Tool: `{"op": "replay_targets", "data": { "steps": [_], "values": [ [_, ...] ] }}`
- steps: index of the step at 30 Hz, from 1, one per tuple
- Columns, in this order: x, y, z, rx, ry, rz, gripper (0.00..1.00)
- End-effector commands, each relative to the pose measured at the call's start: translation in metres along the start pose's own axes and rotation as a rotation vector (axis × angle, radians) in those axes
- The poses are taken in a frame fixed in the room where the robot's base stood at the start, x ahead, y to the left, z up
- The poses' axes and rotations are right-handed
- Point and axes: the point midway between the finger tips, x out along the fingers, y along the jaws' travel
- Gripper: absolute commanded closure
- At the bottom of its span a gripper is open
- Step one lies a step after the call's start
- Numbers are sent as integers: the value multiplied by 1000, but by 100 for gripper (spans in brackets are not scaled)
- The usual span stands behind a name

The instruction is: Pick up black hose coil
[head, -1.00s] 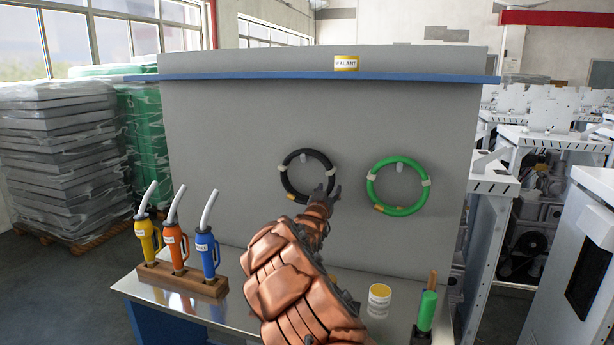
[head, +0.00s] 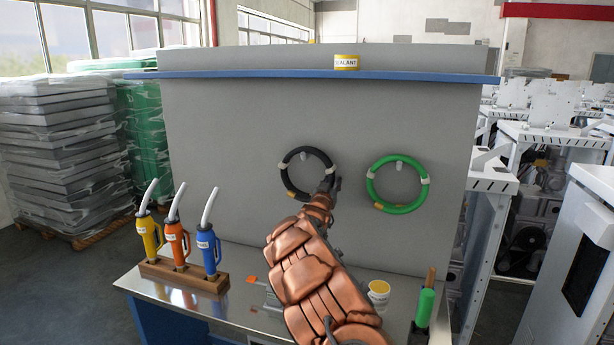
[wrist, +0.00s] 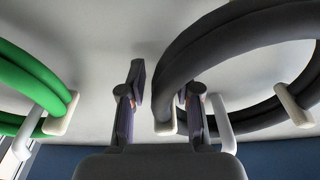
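The black hose coil (head: 291,158) hangs on the grey panel, held by a peg inside its top, with pale ties and an orange tag. In the wrist view the black coil (wrist: 240,45) fills the upper right. My gripper (head: 331,184) is at the lower right edge of the coil in the head view. In the wrist view my gripper (wrist: 161,92) is open, its two fingers apart. The coil's near edge, with a pale tie (wrist: 165,118), shows between the fingers, nearer the right one. Whether either finger touches the hose I cannot tell.
A green hose coil (head: 372,190) hangs close to the right. The bench below (head: 170,292) holds a wooden rack (head: 186,277) of yellow, orange and blue bottles, a yellow-labelled tub (head: 379,290) and a green-handled tool (head: 425,307). A blue ledge (head: 240,75) runs along the panel top.

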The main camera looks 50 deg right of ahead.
Motion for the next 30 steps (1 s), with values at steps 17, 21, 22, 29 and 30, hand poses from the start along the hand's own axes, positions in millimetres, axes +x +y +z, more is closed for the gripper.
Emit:
{"op": "replay_targets", "data": {
  "steps": [17,21,22,29,30],
  "values": [
    [0,0,1,0,-2,0,100],
    [0,0,1,0,-2,0,100],
    [0,0,1,0,-2,-1,100],
    [0,-2,-2,-1,-1,-2,100],
    [0,-2,-4,-1,0,-3,100]
  ]
}}
